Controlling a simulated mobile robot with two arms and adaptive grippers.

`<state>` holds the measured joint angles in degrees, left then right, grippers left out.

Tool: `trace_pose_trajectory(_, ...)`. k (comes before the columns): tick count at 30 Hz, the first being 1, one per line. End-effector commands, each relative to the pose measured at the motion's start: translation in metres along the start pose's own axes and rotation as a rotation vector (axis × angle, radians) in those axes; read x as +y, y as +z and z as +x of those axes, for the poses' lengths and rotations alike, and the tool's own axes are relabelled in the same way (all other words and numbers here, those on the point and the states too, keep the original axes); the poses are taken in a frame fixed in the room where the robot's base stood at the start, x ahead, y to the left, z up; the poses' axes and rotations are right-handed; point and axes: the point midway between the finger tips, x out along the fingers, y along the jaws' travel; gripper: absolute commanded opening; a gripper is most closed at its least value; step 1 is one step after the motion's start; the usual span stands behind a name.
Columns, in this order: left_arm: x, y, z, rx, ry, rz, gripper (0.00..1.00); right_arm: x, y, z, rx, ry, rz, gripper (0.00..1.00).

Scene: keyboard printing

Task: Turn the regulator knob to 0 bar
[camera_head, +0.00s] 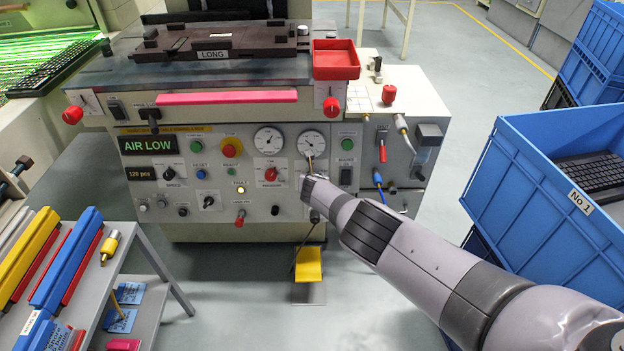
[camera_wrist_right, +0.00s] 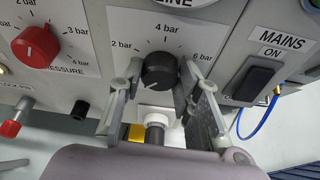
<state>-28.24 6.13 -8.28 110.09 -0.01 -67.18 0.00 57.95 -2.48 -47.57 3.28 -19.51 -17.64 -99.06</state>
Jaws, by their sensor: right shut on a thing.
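The black regulator knob (camera_wrist_right: 159,71) sits on a white dial plate marked 2 bar, 4 bar and 6 bar, with a label ending in "LINE" above it. I cannot make out clearly where its pointer stands. My right gripper (camera_wrist_right: 161,80) has one finger on each side of the knob and is shut on it. In the head view my right gripper (camera_head: 312,176) is at the front panel, below the right gauge (camera_head: 311,143), and hides the knob there. My left gripper is not in view.
A red pressure knob (camera_wrist_right: 36,47) is left of the black knob, and a MAINS switch (camera_wrist_right: 254,80) is to the right. A red lever tip (camera_wrist_right: 10,129) sticks out at lower left. Blue crates (camera_head: 540,150) stand right of my arm. The display reads AIR LOW (camera_head: 148,145).

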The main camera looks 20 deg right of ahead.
Motion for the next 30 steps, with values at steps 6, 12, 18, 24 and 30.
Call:
trace_pose_trajectory(6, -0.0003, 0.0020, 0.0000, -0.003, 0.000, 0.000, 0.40, 0.0018, -0.0024, -0.0003, 0.003, 0.001, -0.007, 0.03)
trace_pose_trajectory(12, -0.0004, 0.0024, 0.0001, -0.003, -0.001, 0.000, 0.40, 0.0016, -0.0025, -0.0002, 0.003, 0.001, -0.006, 0.32)
trace_pose_trajectory(18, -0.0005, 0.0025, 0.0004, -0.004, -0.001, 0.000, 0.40, 0.0009, -0.0017, -0.0001, 0.002, 0.000, -0.005, 0.45)
trace_pose_trajectory(24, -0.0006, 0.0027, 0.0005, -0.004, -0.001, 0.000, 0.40, 0.0002, -0.0008, 0.0000, 0.001, -0.001, -0.005, 0.52)
trace_pose_trajectory(30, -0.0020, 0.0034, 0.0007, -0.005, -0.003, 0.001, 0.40, -0.0002, -0.0005, 0.0000, 0.001, -0.002, -0.005, 0.52)
